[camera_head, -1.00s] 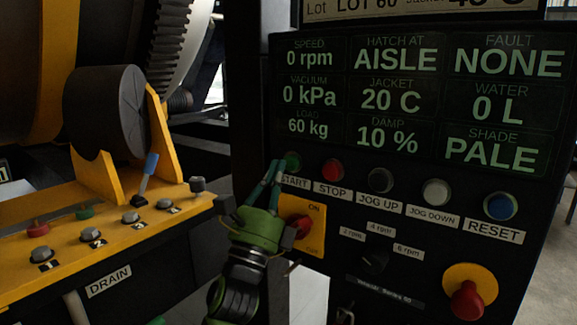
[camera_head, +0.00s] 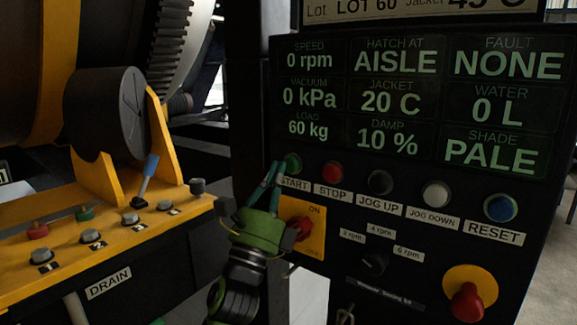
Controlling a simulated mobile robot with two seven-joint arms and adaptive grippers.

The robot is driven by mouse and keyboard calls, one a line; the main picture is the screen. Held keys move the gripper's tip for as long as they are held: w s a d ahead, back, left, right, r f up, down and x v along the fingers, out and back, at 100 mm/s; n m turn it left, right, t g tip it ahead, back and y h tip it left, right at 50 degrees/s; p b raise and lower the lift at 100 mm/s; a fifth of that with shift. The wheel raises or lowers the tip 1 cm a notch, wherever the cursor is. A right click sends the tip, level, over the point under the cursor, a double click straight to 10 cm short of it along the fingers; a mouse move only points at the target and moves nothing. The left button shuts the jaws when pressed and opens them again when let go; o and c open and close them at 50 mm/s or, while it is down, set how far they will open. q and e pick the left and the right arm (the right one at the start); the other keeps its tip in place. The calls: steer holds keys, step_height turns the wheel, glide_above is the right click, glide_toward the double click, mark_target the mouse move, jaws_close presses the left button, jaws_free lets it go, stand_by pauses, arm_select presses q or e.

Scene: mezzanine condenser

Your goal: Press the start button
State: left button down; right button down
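The green start button (camera_head: 292,164) sits at the left end of the button row on the black control panel (camera_head: 440,235), above its START label (camera_head: 295,184). My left gripper (camera_head: 272,168) reaches up from below, with its fingertips just left of the button in the picture. The two fingers lie close together and partly overlap, so I cannot tell whether they are shut. Whether a fingertip touches the button is also unclear. My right gripper is not in view.
The red stop button (camera_head: 332,172) is just right of start. A red rotary switch on a yellow plate (camera_head: 314,232) is close beside my gripper. A red mushroom button (camera_head: 467,302) is lower right. A yellow valve bench (camera_head: 130,235) stands at the left.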

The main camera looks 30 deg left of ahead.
arm_select(q)
steer(key=shift+w, duration=0.15)
stand_by(0.3)
steer(key=shift+w, duration=0.3)
steer(key=shift+w, duration=0.4)
stand_by(0.6)
stand_by(0.3)
steer(key=shift+s, duration=0.85)
steer(key=s, duration=0.5)
steer(key=shift+a+p, duration=0.2)
steer(key=shift+p, duration=0.2)
